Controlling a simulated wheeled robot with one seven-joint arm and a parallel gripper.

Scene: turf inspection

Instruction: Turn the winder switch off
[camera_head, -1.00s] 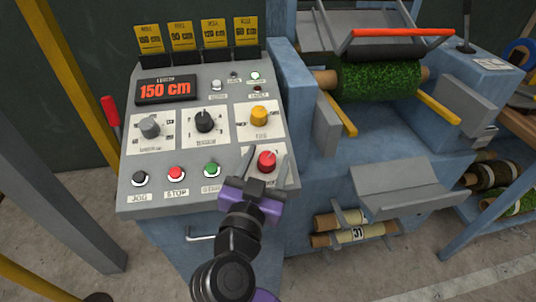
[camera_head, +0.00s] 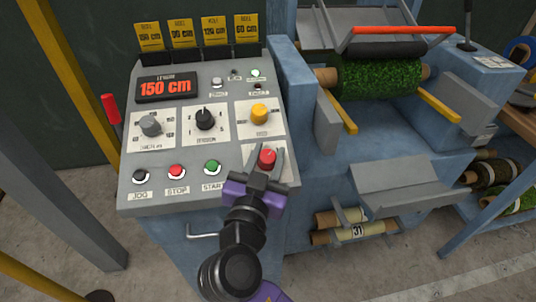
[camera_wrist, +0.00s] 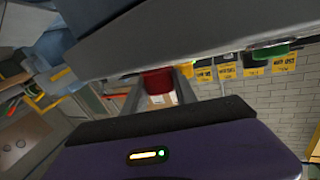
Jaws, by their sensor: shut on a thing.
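The grey control panel (camera_head: 190,95) carries a red rotary knob (camera_head: 267,156) at its lower right corner, the likely winder switch. Its label is hidden behind my gripper. My gripper (camera_head: 266,163), with a purple body, is shut on the red knob, one finger on each side. In the wrist view the red knob (camera_wrist: 158,82) sits between the two fingers. I cannot tell which mark the knob points to.
Left of the red knob are START (camera_head: 212,167), STOP (camera_head: 177,172) and JOG (camera_head: 140,177) buttons. A yellow knob (camera_head: 259,113) is just above. The display (camera_head: 166,88) reads 150 cm. A turf roll (camera_head: 375,80) lies in the machine at right.

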